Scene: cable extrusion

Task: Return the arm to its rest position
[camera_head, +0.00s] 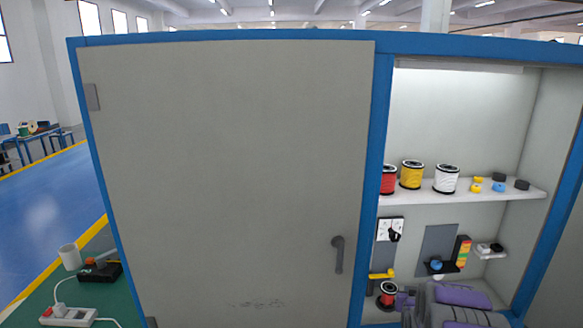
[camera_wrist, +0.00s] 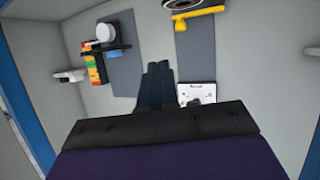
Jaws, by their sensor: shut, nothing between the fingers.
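My gripper (camera_wrist: 157,68) shows in the wrist view as dark fingers pressed together, with nothing between them. It points into the open right-hand bay of the cabinet (camera_head: 383,130), in front of its back wall. My purple and grey arm (camera_head: 455,297) is folded low at the bottom right of the head view. The gripper's tip cannot be made out there. In the wrist view, the fingers appear beside a white socket (camera_wrist: 197,93) and a grey panel; I cannot tell how far off these are.
A shelf (camera_head: 520,194) holds red, yellow and white spools. Below are a socket (camera_head: 384,228), a yellow handle (camera_head: 382,274), a coloured light stack (camera_head: 462,252) and a red spool (camera_head: 387,294). The grey door (camera_head: 225,180) is closed. A green table (camera_head: 90,300) carries a power strip.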

